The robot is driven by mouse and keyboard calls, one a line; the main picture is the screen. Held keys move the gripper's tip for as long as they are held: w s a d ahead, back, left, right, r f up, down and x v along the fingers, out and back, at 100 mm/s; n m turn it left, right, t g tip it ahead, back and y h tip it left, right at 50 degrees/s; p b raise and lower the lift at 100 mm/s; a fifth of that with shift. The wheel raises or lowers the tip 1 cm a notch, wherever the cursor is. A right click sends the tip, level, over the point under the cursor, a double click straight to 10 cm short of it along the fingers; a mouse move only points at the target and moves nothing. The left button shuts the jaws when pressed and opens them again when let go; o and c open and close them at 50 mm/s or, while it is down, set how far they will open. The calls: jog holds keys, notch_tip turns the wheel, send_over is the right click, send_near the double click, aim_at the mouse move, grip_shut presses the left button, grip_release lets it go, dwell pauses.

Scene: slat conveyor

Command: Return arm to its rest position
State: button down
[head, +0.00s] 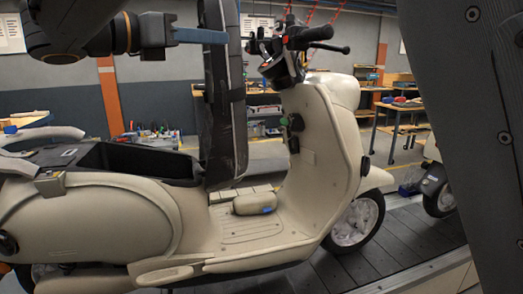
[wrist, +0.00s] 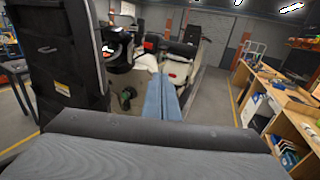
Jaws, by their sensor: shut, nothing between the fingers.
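My gripper is apart from the scooter's body. The scooter's under-seat compartment (head: 125,163) is open below and left of my gripper; its floor is hidden.
A beige rounded piece (head: 250,204) with a blue mark lies on the scooter's footboard. The scooter stands on the slat conveyor (head: 395,240), with another scooter (head: 437,180) farther right. Workbenches (head: 400,108) stand behind. The wrist view shows a wooden bench (wrist: 262,95) at right.

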jog(key=w+d+f+m+g+y, duration=0.1)
jog(key=d+f+m+g+y, duration=0.15)
jog(key=d+f, duration=0.85)
jog(key=w+d+f+m+g+y, duration=0.3)
jog(key=d+f, duration=0.4)
jog(key=f, duration=0.8)
jog(key=s+d+f+m+g+y, duration=0.2)
jog(key=s+d+f+m+y, duration=0.2)
jog(key=s+f+m, duration=0.5)
jog(key=s+d+f+m+g+y, duration=0.3)
jog(key=s+d+f+m+y, duration=0.1)
jog(key=s+d+f+m, duration=0.3)
notch_tip(320, 180, down, 7)
jog(key=s+m, duration=0.2)
jog(key=m, duration=0.2)
jog(key=shift+r+m, duration=0.2)
jog(key=shift+m, duration=0.15)
